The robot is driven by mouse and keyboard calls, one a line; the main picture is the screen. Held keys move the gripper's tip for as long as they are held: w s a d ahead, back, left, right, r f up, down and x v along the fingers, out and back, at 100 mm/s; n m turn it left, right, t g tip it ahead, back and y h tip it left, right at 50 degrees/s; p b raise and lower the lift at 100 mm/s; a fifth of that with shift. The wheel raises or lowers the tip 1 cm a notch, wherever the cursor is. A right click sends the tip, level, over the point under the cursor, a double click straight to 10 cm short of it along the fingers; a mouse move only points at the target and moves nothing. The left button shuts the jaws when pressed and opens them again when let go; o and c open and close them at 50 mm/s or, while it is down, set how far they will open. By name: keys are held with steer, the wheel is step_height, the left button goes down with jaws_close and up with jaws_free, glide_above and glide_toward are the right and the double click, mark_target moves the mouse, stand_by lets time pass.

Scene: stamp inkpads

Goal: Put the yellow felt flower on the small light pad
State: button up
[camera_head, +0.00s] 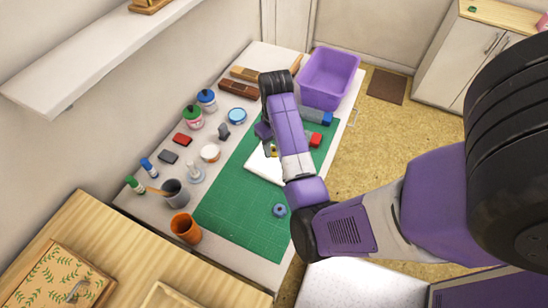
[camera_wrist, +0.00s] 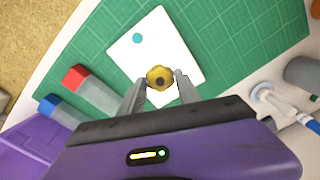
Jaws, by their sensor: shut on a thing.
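The yellow felt flower (camera_wrist: 160,77), with a dark centre, is between the two fingertips of my gripper (camera_wrist: 160,82) in the wrist view. The gripper is shut on it. A bit of the flower (camera_head: 274,153) shows below my wrist in the head view. A white square sheet or pad (camera_wrist: 177,45) lies beneath the flower, with a small teal disc (camera_wrist: 137,38) on it. The white square (camera_head: 258,167) is partly hidden by my arm in the head view. I cannot tell whether the flower touches it.
The green cutting mat (camera_head: 232,208) lies under the white square. A blue-grey flower-shaped piece (camera_head: 279,210) is on its near part. Red-ended (camera_wrist: 95,90) and blue-ended (camera_wrist: 70,110) blocks lie left of the gripper. Jars, stamps and cups line the table's left; a purple bin (camera_head: 330,77) stands behind.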

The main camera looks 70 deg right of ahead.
mark_target(274, 162)
steer(key=shift+f, duration=2.6)
steer(key=shift+f, duration=0.1)
steer(key=o, duration=1.3)
